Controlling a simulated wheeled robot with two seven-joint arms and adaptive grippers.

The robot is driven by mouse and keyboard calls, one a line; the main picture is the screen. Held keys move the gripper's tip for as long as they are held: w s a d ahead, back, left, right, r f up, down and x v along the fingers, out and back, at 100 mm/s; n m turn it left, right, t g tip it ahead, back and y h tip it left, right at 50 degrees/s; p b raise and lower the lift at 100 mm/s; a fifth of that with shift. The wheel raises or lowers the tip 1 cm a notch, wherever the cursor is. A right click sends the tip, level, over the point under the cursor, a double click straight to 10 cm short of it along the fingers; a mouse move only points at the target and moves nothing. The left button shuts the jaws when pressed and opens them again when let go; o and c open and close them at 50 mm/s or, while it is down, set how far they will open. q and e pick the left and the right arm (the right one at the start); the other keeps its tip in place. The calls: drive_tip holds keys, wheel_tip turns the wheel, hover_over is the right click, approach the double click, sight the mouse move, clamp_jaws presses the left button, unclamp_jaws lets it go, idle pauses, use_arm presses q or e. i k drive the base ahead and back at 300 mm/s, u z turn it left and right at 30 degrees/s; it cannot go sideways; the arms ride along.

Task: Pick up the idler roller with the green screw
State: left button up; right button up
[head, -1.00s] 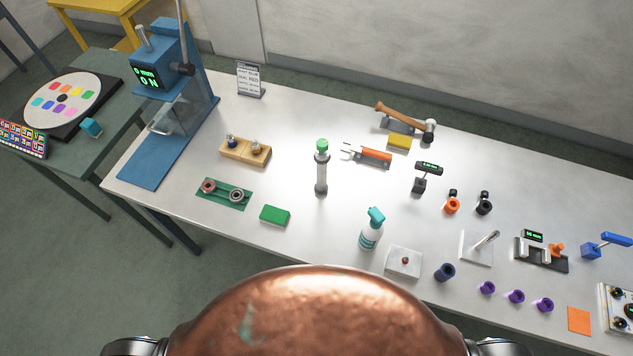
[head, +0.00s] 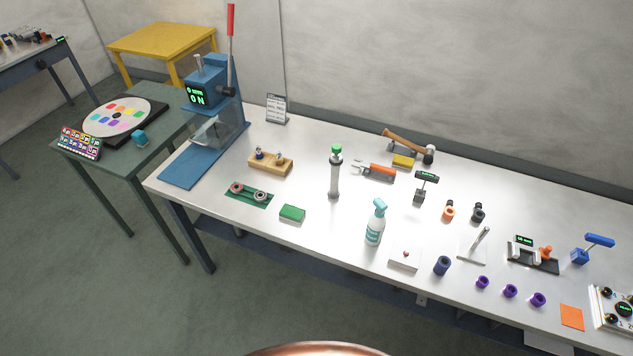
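No roller with a clearly visible green screw can be picked out at this size. A green tray (head: 262,203) on the white bench holds two small ring-shaped pieces, a reddish one (head: 237,187) and a grey one (head: 260,195). Behind it, a wooden block (head: 270,169) carries two small upright pieces, one dark blue (head: 259,154) and one pale (head: 281,159). A grey upright cylinder with a green top (head: 334,176) stands to the right of these. Neither of my grippers is in view.
A blue lever press (head: 203,95) stands at the bench's left end. A green block (head: 292,213), a spray bottle (head: 375,223), a hammer (head: 405,142) and several purple rings (head: 510,290) are on the white bench (head: 310,140). A dark side table (head: 165,125) stands left.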

sight(335, 160)
drive_tip(key=u, duration=1.5)
drive_tip(key=i, duration=2.4)
drive_tip(key=z, duration=2.5)
